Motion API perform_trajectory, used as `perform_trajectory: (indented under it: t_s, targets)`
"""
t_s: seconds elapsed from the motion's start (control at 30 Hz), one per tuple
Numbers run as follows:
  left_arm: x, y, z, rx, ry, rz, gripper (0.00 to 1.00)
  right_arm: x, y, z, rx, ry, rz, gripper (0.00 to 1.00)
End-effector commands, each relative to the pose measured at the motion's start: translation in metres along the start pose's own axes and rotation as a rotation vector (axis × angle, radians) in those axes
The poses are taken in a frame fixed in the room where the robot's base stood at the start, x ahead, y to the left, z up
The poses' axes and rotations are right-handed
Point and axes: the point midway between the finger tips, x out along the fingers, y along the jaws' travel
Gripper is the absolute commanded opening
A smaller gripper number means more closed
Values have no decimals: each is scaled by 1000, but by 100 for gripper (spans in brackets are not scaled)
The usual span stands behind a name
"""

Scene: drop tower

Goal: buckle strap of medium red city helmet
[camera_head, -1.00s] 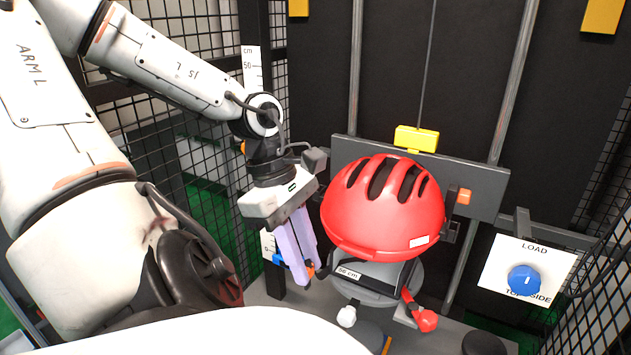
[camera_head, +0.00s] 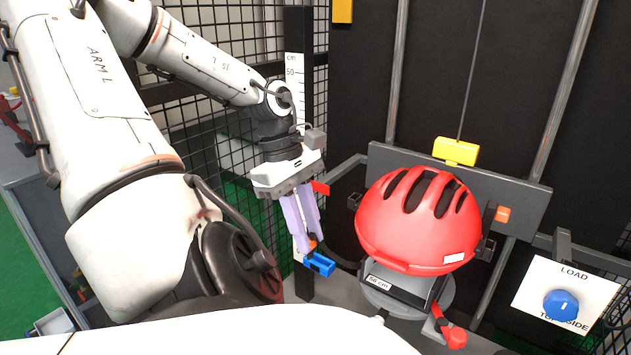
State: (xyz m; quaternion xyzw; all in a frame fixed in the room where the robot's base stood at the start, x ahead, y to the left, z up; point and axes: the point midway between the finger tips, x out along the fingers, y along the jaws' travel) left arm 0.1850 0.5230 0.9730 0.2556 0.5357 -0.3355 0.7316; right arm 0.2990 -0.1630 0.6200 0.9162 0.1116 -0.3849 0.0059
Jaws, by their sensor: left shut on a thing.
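The red helmet (camera_head: 415,238) sits upright, with dark vents on top and a white label at its front right. It rests on a grey headform (camera_head: 402,290) marked "56 cm". My right gripper is not in view.
A blue block (camera_head: 319,264) shows just below the fingertips, near the scale post (camera_head: 294,110). A yellow block (camera_head: 455,151) on a cable is behind the helmet. A LOAD panel (camera_head: 566,292) with a blue knob stands right. Mesh fencing is behind my left arm.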

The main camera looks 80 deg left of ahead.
Motion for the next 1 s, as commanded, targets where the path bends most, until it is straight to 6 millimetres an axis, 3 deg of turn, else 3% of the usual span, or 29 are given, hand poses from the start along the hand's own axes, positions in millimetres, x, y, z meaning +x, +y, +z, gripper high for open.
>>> perform_trajectory:
  t_s: [0.23,1.0]
  targets:
    - [-11,8,-18,-1,0,0,8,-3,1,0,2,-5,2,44]
    - [-55,63,-5,2,-1,-1,8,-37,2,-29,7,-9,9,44]
